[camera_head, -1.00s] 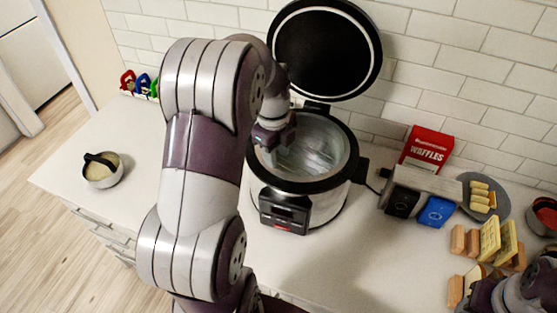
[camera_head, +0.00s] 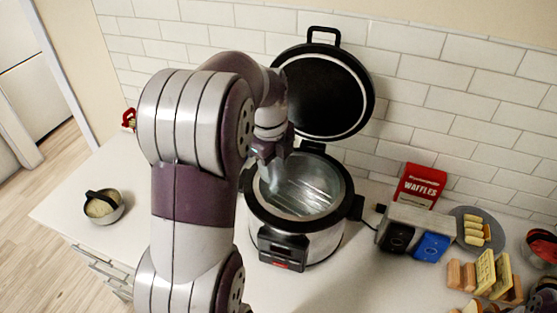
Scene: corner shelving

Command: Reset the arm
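My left arm comes up from the bottom across the picture, and its gripper (camera_head: 269,172) is at the left rim of the open cooker (camera_head: 292,232). The gripper points down and looks small and partly hidden by its own wrist, so I cannot tell whether its fingers are apart. The cooker's lid (camera_head: 322,89) stands raised behind it, and its metal inside (camera_head: 306,188) shows no food.
A pot (camera_head: 103,207) stands at the counter's left. Right of the cooker are a toaster (camera_head: 408,222), a red waffles box (camera_head: 420,186), a grey plate (camera_head: 462,216) with food, and bread slices in a wooden rack (camera_head: 463,275). The counter (camera_head: 350,285) in front is clear.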

